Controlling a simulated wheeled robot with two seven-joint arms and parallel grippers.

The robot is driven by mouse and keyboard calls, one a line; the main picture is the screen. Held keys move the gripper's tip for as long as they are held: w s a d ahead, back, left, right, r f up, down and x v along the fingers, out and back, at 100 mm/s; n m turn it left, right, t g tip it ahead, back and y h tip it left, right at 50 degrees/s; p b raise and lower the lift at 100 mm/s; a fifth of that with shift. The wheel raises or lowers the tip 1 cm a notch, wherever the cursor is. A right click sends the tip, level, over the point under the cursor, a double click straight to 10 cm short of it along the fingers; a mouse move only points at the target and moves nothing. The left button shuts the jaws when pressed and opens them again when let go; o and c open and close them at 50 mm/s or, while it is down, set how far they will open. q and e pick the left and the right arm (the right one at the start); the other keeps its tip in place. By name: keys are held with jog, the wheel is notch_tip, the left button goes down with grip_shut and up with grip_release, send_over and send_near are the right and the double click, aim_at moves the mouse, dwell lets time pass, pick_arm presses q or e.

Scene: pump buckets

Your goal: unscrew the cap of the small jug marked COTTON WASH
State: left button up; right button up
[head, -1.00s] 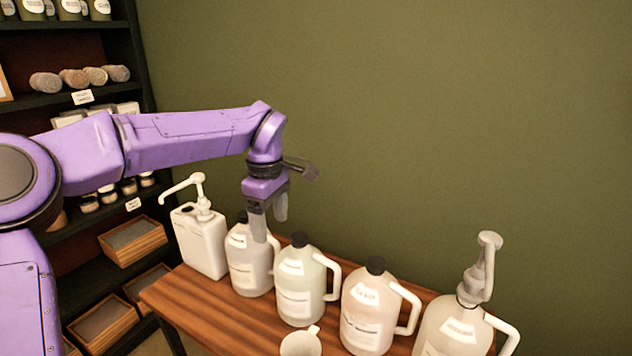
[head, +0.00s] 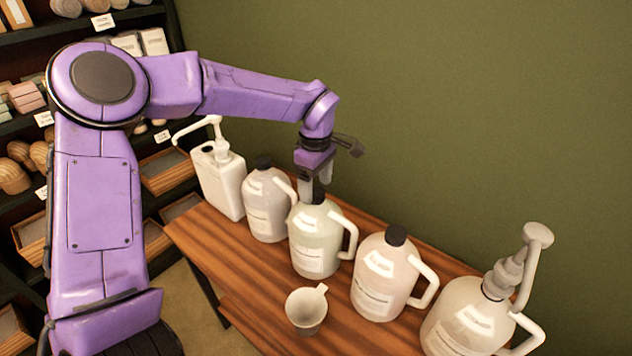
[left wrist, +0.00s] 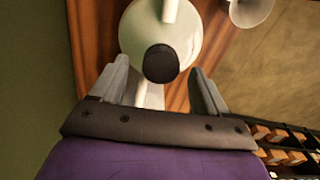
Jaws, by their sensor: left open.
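Three jugs with black caps and side handles stand in a row on the wooden table: a clear-grey one (head: 268,212), a pale greenish one (head: 315,250) and a pinkish one (head: 378,285). Their labels are too small to read, so I cannot tell which says COTTON WASH. My left gripper (head: 316,184) points down, open, at the black cap (head: 318,197) of the greenish jug. In the left wrist view this cap (left wrist: 161,63) shows between the spread fingers (left wrist: 161,88), with a gap on both sides. My right gripper is out of view.
A white pump container (head: 220,185) stands at the left end of the row. A larger jug with a pump (head: 465,322) stands at the right end. A small white pitcher (head: 306,310) is in front. Shelves (head: 165,170) are at left, a green wall behind.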

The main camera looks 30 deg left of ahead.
pick_arm(q)
jog(key=shift+w+f, duration=0.3)
jog(key=shift+f, duration=0.4)
jog(key=shift+s+r, duration=0.2)
jog(key=shift+s, duration=0.35)
jog(key=shift+c, duration=1.2)
jog(key=c, duration=0.8)
jog(key=n, duration=0.1)
jog(key=n+b, duration=0.1)
jog(key=shift+f+n, duration=0.2)
jog(key=shift+n, duration=0.1)
jog(key=shift+c, duration=0.3)
jog(key=n+b, duration=0.1)
jog(key=n, duration=0.4)
jog(key=shift+b, duration=0.35)
jog(key=n+b, duration=0.3)
jog(key=n, duration=0.3)
jog(key=shift+r, duration=0.1)
jog(key=shift+r+n, duration=0.15)
jog(key=shift+n, duration=0.55)
